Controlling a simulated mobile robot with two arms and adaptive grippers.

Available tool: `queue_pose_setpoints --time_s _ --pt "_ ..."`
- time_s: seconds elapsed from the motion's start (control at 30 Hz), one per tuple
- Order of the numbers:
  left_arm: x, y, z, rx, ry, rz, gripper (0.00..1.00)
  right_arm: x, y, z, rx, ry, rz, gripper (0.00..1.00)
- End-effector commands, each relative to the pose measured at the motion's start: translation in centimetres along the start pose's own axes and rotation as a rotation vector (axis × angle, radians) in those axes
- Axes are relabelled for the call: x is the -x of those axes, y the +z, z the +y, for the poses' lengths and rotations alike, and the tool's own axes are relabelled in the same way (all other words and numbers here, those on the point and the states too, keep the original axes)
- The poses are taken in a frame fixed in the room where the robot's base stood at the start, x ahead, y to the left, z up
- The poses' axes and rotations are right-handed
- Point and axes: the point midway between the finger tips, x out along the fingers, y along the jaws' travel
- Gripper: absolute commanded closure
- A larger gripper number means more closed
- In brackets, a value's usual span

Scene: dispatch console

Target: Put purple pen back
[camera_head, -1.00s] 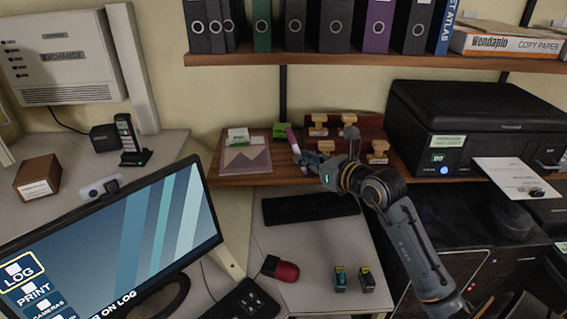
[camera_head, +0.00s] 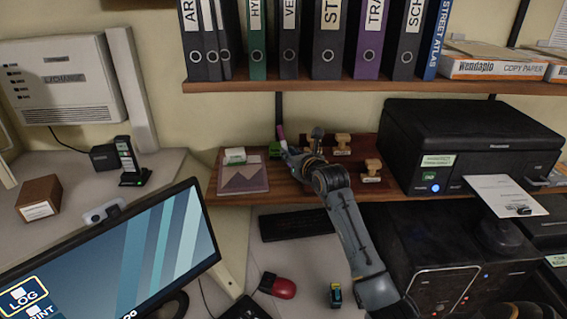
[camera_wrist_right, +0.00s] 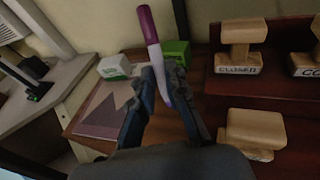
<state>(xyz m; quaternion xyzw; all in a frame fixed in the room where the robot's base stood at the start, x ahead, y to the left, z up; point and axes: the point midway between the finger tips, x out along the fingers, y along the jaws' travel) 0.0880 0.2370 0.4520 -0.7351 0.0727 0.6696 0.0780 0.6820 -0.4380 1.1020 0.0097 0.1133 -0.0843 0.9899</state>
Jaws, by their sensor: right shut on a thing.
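The purple pen (camera_head: 281,133) is held upright with a slight tilt above the lower shelf. In the right wrist view, the pen (camera_wrist_right: 149,28) has a purple upper part and a pale lower part. My right gripper (camera_head: 288,150) is shut on the pale part; its fingers (camera_wrist_right: 161,82) close around it from both sides. Just behind the pen is a small green block (camera_wrist_right: 178,52), also seen in the head view (camera_head: 275,149). I cannot tell whether the pen touches it. My left gripper is not in view.
Wooden stamps (camera_head: 342,144) stand on a dark rack right of the gripper. A picture card (camera_head: 243,179) and a small green-and-white box (camera_head: 235,156) lie to its left. A black printer (camera_head: 470,145) stands farther right. The binder shelf (camera_head: 350,86) is above.

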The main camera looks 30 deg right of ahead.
Motion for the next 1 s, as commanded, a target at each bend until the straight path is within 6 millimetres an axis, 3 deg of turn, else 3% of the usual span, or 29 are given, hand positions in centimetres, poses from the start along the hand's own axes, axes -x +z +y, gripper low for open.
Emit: queue_pose_setpoints --time_s 0.3,0.5,0.87,0.9,1.0 --pt "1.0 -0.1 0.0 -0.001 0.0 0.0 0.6 -2.2 -2.2 1.4 0.0 0.0 0.001 1.0" --pt "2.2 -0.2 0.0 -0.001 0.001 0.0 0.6 -2.7 -4.7 1.3 0.001 0.0 0.001 1.0" --pt "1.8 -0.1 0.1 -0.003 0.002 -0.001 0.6 -2.8 -5.3 1.3 0.0 0.0 -0.002 1.0" --pt "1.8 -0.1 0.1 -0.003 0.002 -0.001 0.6 -2.8 -5.2 1.3 0.0 0.0 -0.003 0.82" --pt "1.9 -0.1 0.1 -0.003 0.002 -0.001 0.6 -2.8 -5.2 1.3 0.0 0.0 -0.002 0.64"
